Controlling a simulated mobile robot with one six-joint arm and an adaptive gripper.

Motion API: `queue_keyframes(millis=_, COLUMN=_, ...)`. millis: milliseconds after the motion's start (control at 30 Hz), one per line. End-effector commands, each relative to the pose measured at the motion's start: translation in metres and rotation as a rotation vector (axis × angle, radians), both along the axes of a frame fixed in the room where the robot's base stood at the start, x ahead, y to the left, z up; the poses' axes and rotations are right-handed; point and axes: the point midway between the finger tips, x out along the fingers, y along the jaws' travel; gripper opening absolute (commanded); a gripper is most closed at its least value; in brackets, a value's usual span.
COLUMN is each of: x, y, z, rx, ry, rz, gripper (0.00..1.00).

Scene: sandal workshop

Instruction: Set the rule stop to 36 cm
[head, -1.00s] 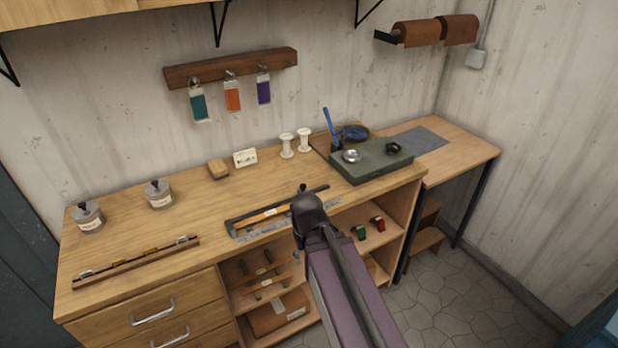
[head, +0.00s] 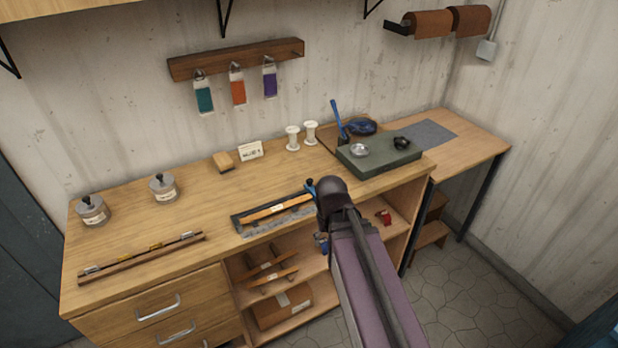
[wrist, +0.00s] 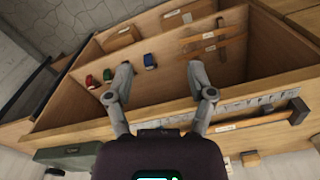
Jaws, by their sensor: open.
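A long, narrow wooden rule (head: 142,258) with small brass-coloured pieces along it lies at the bench's front left in the head view.
Two lidded jars (head: 92,211) stand behind the rule. A green slab (head: 378,158) is at the right. Bench around the rule is clear.

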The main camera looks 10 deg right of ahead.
Motion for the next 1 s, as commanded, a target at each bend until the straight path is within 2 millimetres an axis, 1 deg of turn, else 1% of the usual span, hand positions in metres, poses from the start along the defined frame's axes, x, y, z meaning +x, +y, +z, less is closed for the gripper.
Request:
queue_keyframes(millis=33, x=0.014, y=0.0, z=0.009, rx=0.0, ry=0.0, rz=-0.013, gripper=0.7)
queue_keyframes(millis=167, x=0.049, y=-0.002, z=0.027, rx=0.0, ry=0.0, rz=-0.069, gripper=0.7)
queue_keyframes(millis=267, x=0.084, y=-0.002, z=0.044, rx=0.0, ry=0.0, rz=-0.121, gripper=0.7)
queue_keyframes(millis=500, x=0.178, y=-0.002, z=0.089, rx=0.001, ry=0.0, rz=-0.269, gripper=0.7)
queue_keyframes(millis=600, x=0.213, y=-0.002, z=0.105, rx=0.001, ry=0.0, rz=-0.327, gripper=0.7)
queue_keyframes(millis=700, x=0.241, y=-0.001, z=0.118, rx=0.001, ry=0.0, rz=-0.376, gripper=0.7)
queue_keyframes(millis=833, x=0.265, y=-0.001, z=0.128, rx=0.001, ry=0.0, rz=-0.421, gripper=0.7)
queue_keyframes(millis=900, x=0.273, y=-0.001, z=0.13, rx=0.001, ry=-0.001, rz=-0.436, gripper=0.7)
queue_keyframes(millis=1000, x=0.277, y=-0.001, z=0.131, rx=0.001, ry=-0.001, rz=-0.447, gripper=0.7)
